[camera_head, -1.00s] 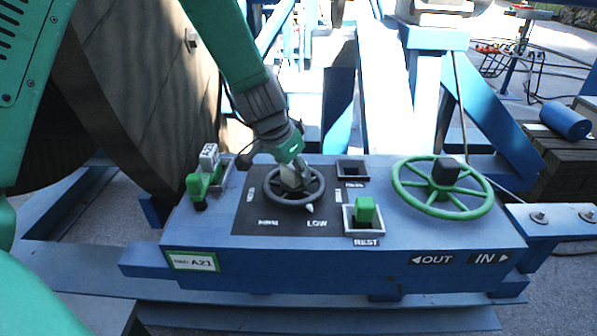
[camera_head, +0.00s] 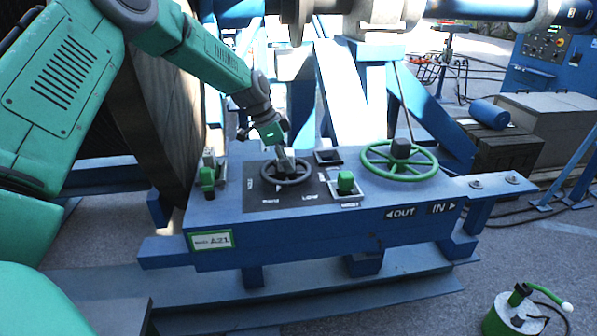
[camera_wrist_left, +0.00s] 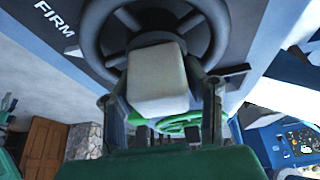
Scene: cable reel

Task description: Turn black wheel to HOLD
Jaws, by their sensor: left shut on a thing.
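The black wheel (camera_head: 302,178) lies flat on a dark plate on the blue control box (camera_head: 300,248). Labels around it include LOW, and FIRM shows in the left wrist view. My left gripper (camera_head: 281,155) comes down from the upper left onto the wheel's middle. In the left wrist view the wheel (camera_wrist_left: 198,18) fills the top, and my left gripper (camera_wrist_left: 160,95) has its fingers on either side of a pale grey block at the hub, shut on it. The gripper hides part of the hub. The wheel's pointer is not clear now. My right gripper is not in view.
A green handwheel (camera_head: 425,172) with OUT and IN labels is at the box's right. Green levers (camera_head: 345,183) (camera_head: 207,178) stand either side of the black wheel. A large wooden reel (camera_head: 160,110) is close behind my left arm. A green-and-white canister (camera_head: 515,315) stands on the floor.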

